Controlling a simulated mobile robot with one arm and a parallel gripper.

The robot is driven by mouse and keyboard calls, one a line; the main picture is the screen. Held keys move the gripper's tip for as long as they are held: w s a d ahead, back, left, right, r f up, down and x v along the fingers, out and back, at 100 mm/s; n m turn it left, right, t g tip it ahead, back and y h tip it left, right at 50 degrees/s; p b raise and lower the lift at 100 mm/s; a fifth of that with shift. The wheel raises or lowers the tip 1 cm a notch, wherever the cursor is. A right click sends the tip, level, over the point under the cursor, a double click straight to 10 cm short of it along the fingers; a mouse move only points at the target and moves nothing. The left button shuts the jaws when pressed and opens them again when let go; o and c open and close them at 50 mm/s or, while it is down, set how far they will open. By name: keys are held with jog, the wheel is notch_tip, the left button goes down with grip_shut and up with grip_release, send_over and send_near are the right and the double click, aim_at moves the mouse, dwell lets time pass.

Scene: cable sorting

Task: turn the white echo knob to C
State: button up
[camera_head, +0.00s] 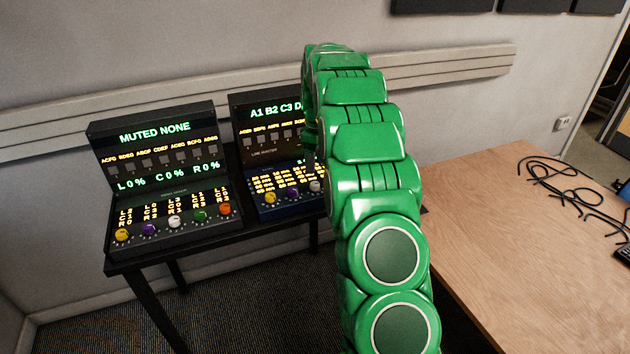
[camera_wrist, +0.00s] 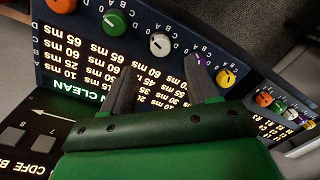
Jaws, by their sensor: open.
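The white echo knob (camera_head: 316,186) is on the lower panel of the right-hand unit with ms values, at the edge of my arm in the head view. In the wrist view, which is upside down, the white knob (camera_wrist: 160,45) is in the upper middle, with letters A to D around it. Which letter it points to is too small to tell. My gripper (camera_wrist: 160,66) is open and empty over this panel. Its two dark fingers appear below and either side of the white knob, apart from it as far as I can tell. The head view mostly hides the gripper behind my green arm.
In the wrist view, a green knob (camera_wrist: 114,22) and an orange knob (camera_wrist: 62,4) lie left of the white one; a purple knob (camera_wrist: 198,62), partly behind a finger, and a yellow knob (camera_wrist: 226,77) lie right. A second console (camera_head: 160,240) stands left; a wooden table (camera_head: 490,230) right.

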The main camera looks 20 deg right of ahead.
aim_at(315, 183)
jog(key=f, duration=0.7)
jog(key=shift+s+a+f, duration=0.15)
jog(key=shift+a, duration=0.05)
jog(key=c, duration=1)
jog(key=shift+c, duration=0.2)
